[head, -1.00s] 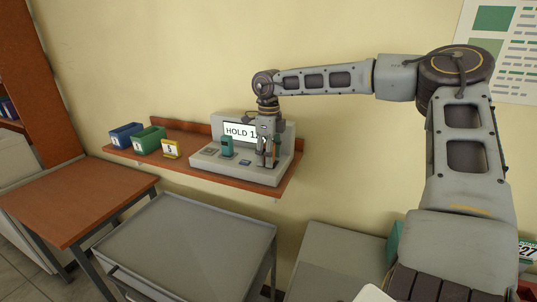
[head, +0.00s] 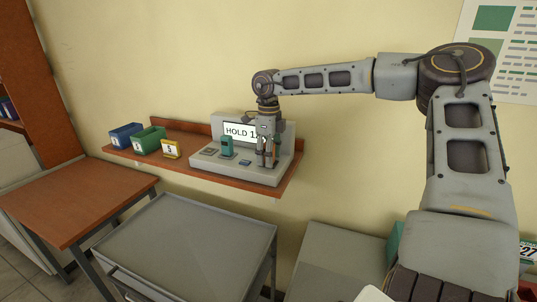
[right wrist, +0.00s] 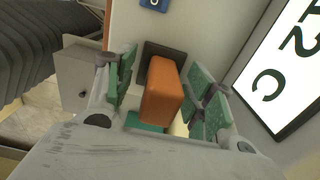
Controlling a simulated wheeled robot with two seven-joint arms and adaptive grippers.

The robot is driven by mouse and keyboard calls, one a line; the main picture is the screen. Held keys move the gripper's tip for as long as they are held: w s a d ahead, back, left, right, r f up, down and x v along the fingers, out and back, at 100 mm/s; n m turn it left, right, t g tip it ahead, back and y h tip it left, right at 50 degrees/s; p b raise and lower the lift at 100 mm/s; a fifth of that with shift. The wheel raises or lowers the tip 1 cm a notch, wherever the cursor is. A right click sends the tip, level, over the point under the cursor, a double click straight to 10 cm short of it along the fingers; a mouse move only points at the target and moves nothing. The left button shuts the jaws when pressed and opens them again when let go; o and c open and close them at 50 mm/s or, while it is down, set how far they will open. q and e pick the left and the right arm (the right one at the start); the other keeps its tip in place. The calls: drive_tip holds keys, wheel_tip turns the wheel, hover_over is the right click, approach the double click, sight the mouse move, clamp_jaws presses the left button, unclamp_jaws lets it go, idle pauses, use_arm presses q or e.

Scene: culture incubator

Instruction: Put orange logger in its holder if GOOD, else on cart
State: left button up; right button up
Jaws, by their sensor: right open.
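The orange logger (right wrist: 163,92) stands in a dark slot of the grey desktop station (head: 235,170) on the wall shelf. My right gripper (head: 267,158) points down at the station's right end. In the right wrist view its green-padded fingers (right wrist: 163,88) are open, one on each side of the logger, with gaps visible. The station's screen (head: 238,131) reads "HOLD 1" in the head view, the rest hidden by my gripper. The right wrist view shows the screen (right wrist: 285,70) rotated, with characters like "12" and "C". My left gripper is not in view.
A teal block (head: 227,146) stands on the station left of my gripper. Blue (head: 125,135) and green (head: 149,139) bins and a yellow-framed card (head: 171,149) are on the shelf's left. An empty grey cart top (head: 180,240) and a brown table (head: 75,200) stand below.

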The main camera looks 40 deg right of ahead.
clamp_jaws()
idle(0.4)
drive_tip(key=shift+r+p, duration=1.65)
drive_tip(key=shift+r, duration=1.35)
